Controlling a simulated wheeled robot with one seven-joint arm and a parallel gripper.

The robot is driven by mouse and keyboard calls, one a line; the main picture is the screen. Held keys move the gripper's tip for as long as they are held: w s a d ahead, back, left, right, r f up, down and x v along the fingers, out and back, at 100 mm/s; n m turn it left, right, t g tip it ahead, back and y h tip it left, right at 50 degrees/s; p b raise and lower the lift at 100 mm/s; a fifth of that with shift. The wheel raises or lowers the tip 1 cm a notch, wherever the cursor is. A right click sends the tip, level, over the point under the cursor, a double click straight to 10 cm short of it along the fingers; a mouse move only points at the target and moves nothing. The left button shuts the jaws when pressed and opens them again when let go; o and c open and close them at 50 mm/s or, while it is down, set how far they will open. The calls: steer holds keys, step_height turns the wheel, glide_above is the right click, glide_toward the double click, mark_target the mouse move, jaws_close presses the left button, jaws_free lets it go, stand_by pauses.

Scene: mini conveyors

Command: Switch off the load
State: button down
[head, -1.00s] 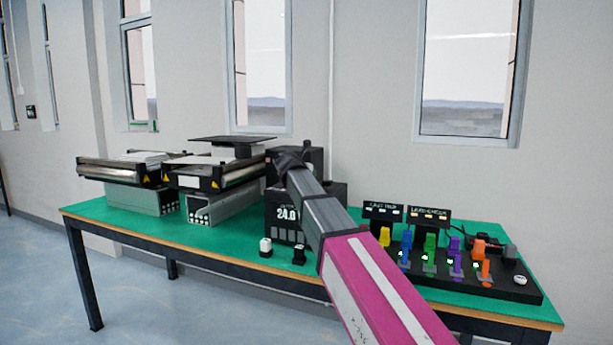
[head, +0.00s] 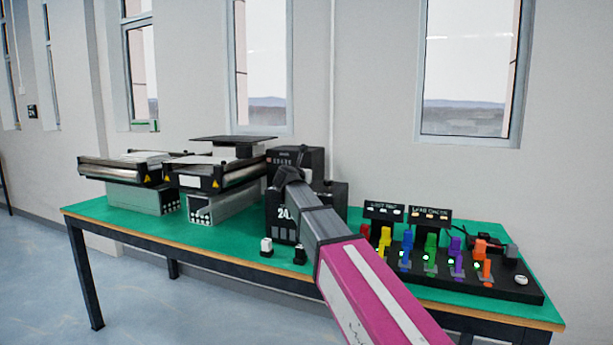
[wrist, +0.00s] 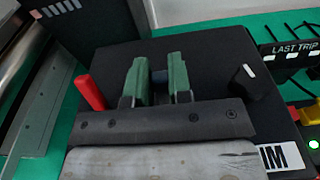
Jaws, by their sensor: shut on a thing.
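My gripper (wrist: 160,82) has two green fingers and is shut on a small dark blue switch (wrist: 158,77) on top of a black box (wrist: 210,62). The fingers hide most of the switch, so I cannot tell which way it points. A red lever (wrist: 91,93) stands left of the fingers, and a black knob (wrist: 243,78) with a white mark stands to the right. In the head view, my arm crosses the black box with a "24" readout (head: 285,212), and the fingertips are hard to make out.
A black panel (head: 520,292) with several coloured switches stands at the right of the green table (head: 130,222), below two small displays (head: 430,215). Two mini conveyors (head: 215,175) are at the left. White (head: 266,247) and black (head: 299,255) small blocks sit in front.

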steer(key=c, duration=1)
jaws_free()
steer(key=shift+c, duration=0.2)
steer(key=v, duration=1)
steer(key=shift+s+a, duration=0.15)
steer(key=shift+s, duration=0.25)
